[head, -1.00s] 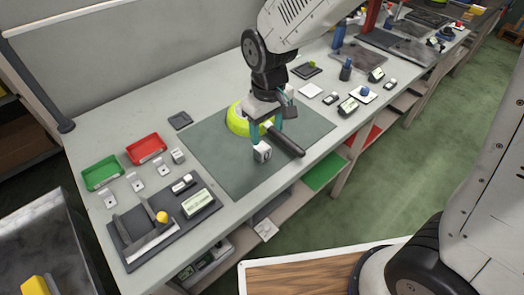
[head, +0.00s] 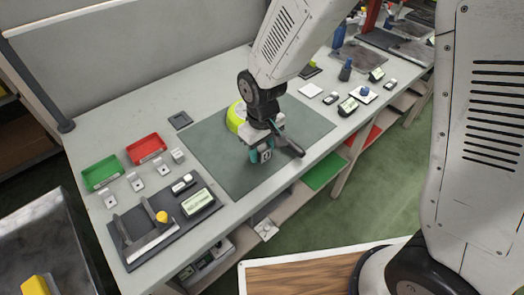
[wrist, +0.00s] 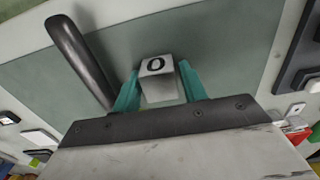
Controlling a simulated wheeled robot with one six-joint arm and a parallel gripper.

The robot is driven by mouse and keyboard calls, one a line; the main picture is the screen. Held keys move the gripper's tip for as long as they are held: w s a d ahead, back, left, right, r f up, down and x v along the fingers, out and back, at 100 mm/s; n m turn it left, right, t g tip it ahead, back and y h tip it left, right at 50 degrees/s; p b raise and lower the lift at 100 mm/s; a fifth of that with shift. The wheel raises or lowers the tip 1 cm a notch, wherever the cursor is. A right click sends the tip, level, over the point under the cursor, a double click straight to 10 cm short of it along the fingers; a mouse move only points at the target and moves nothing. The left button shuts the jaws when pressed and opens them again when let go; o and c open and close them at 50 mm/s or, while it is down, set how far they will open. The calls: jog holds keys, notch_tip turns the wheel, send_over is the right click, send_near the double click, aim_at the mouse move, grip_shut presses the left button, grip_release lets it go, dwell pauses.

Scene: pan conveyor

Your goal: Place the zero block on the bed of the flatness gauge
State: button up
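The zero block (wrist: 160,82) is a small light-grey cube with a black 0 on its face. It stands between the two teal fingers of my gripper (wrist: 160,88), which appear closed against its sides. In the head view the gripper (head: 262,154) is low over the dark green mat, and its fingers partly hide the block (head: 265,157). The flatness gauge (head: 203,202) is the dark grey unit at the lower left of the bench, with a pale display, a yellow knob and a grey bed (head: 150,241).
A dark handle (head: 292,146) lies just right of my gripper, and a yellow-green round thing (head: 235,117) stands behind it. Green (head: 102,174) and red (head: 146,148) trays and several small blocks lie left of the mat (head: 215,160). The mat between gripper and gauge is mostly clear.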

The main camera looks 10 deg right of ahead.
grip_shut()
jog(key=shift+r, duration=0.15)
